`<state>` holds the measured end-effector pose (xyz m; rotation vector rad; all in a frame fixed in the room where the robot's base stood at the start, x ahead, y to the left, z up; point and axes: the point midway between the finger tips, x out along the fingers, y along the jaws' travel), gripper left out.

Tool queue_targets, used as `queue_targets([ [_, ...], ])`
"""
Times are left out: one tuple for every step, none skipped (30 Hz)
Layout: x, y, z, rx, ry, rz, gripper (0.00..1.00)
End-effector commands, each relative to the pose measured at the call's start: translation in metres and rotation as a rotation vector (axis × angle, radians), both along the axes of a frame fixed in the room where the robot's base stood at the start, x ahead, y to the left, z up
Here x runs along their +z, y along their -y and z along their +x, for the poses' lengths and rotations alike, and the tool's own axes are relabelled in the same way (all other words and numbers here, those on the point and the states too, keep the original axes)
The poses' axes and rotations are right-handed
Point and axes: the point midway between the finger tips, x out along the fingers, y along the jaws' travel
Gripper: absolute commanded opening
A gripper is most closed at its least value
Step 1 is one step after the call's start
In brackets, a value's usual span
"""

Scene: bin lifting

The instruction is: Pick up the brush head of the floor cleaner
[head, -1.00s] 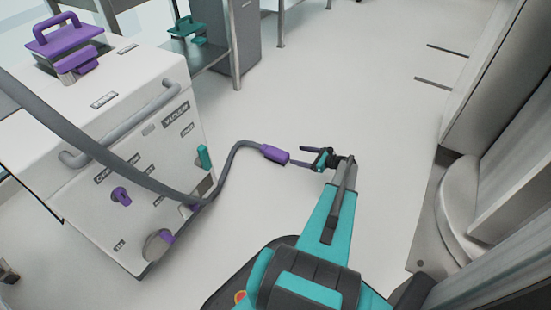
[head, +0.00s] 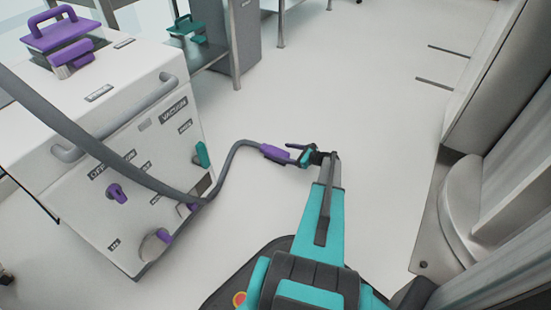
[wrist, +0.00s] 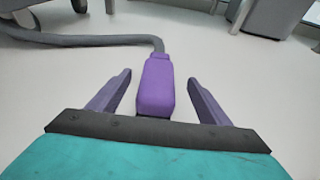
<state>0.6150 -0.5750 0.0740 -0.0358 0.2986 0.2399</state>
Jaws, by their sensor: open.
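The brush head of the floor cleaner is a purple block at the end of a grey hose. In the head view the brush head (head: 274,153) lies out in front of the white cleaner cabinet, close to the floor. In the wrist view the brush head (wrist: 156,85) sits between my two purple fingers. My gripper (head: 288,154) is open around it; in the wrist view my gripper (wrist: 157,90) shows a gap on each side of the block. The near end of the brush head reaches close to the dark palm bar.
The grey hose (head: 233,160) runs from the brush head to the white cabinet (head: 150,130) at left. A grey bin (head: 245,45) and metal tables stand at the back. A pale machine (head: 480,190) stands at right. The floor between is clear.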

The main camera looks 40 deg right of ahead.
Motion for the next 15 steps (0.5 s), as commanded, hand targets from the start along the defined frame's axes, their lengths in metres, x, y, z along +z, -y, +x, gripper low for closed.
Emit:
queue_targets([
  [0.000, 0.000, 0.000, 0.000, 0.000, 0.000, 0.72],
  [0.000, 0.000, 0.000, 0.000, 0.000, 0.000, 0.72],
  [0.000, 0.000, 0.000, 0.000, 0.000, 0.000, 0.72],
  [0.000, 0.000, 0.000, 0.000, 0.000, 0.000, 0.72],
  [0.000, 0.000, 0.000, 0.000, 0.000, 0.000, 0.72],
  [0.000, 0.000, 0.000, 0.000, 0.000, 0.000, 0.72],
  [0.000, 0.000, 0.000, 0.000, 0.000, 0.000, 0.72],
  [0.000, 0.000, 0.000, 0.000, 0.000, 0.000, 0.72],
  [-0.001, 0.000, 0.001, 0.000, 0.000, 0.000, 0.72],
  [-0.002, -0.001, 0.002, 0.000, 0.000, 0.000, 0.72],
  [-0.003, -0.001, 0.003, 0.000, 0.000, 0.000, 0.72],
  [-0.004, -0.002, 0.005, 0.000, 0.000, -0.001, 0.72],
  [-0.005, -0.002, 0.006, 0.000, 0.000, -0.001, 0.72],
  [-0.007, -0.003, 0.008, 0.000, 0.000, -0.001, 0.72],
  [-0.009, -0.004, 0.011, 0.000, 0.000, -0.001, 0.72],
])
